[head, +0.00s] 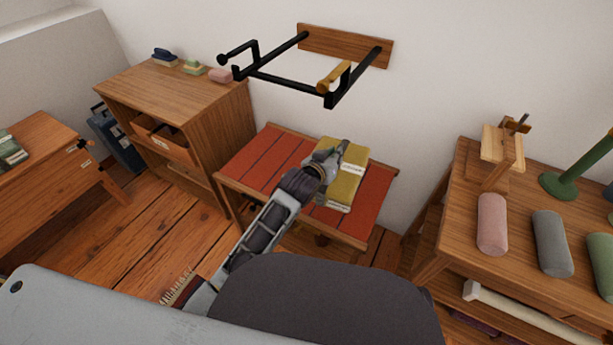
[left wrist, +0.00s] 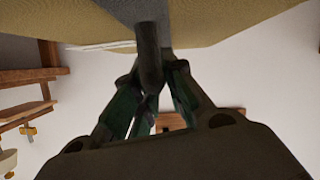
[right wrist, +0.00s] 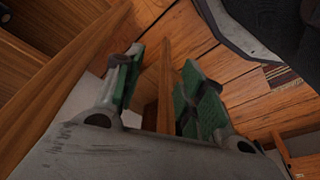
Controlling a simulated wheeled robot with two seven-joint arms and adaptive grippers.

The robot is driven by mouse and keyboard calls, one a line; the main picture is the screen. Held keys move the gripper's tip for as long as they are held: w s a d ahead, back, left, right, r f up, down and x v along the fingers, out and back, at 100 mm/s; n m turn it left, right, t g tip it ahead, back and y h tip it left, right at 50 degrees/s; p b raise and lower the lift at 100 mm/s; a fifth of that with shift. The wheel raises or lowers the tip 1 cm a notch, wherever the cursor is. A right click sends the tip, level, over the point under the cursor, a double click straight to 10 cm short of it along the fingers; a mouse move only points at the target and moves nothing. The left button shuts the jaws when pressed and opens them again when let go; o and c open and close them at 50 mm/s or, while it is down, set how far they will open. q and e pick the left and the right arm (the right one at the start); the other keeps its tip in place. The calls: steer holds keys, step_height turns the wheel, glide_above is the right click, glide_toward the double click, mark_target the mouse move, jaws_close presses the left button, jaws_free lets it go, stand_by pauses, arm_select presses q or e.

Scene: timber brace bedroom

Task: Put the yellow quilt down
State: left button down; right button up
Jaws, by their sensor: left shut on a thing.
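The yellow quilt (head: 346,188) is a folded bundle with pale bands, over the right part of the red-slatted wooden bench (head: 257,165) in the head view. It looks to lie on the slats, though I cannot tell if its whole underside touches. My left gripper (head: 332,160) is shut on the quilt at its left side. In the left wrist view the quilt (left wrist: 225,22) fills the top, with a grey strip and a dark bar at the left fingers (left wrist: 150,72). My right gripper (right wrist: 158,85) is open and empty, seen only in the right wrist view.
A black wall rack (head: 285,80) with a tan roll hangs above the bench. A wooden cabinet (head: 170,90) stands left of it. On the right, a table (head: 450,225) bears several rolls. Bare red slats show left of the quilt.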

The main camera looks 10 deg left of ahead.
mark_target(347, 165)
arm_select(q)
steer(key=d, duration=0.1)
steer(key=w+d+b, duration=0.1)
steer(key=d, duration=0.1)
steer(key=shift+w+d+r+m+h, duration=0.15)
steer(key=shift+r+m+h, duration=0.1)
steer(key=shift+m+h, duration=0.15)
steer(key=shift+w+d+r+b, duration=0.1)
steer(key=shift+w+d+b, duration=0.05)
steer(key=shift+d+b, duration=0.35)
arm_select(e)
steer(key=shift+s+a+r, duration=0.1)
steer(key=shift+a+r, duration=0.05)
steer(key=shift+r, duration=0.8)
steer(key=shift+s+a+r, duration=0.1)
steer(key=shift+a+r, duration=0.05)
steer(key=shift+r, duration=0.8)
steer(key=shift+s+a+r, duration=0.1)
steer(key=shift+a+r, duration=0.05)
steer(key=shift+r, duration=0.8)
arm_select(q)
step_height(347, 165, down, 5)
steer(key=shift+f+b, duration=0.1)
steer(key=shift+b, duration=0.75)
steer(key=shift+f, duration=0.5)
arm_select(e)
steer(key=r, duration=0.3)
steer(key=shift+a+t+y, duration=0.25)
steer(key=shift+t+y, duration=0.05)
steer(key=shift+f, duration=0.1)
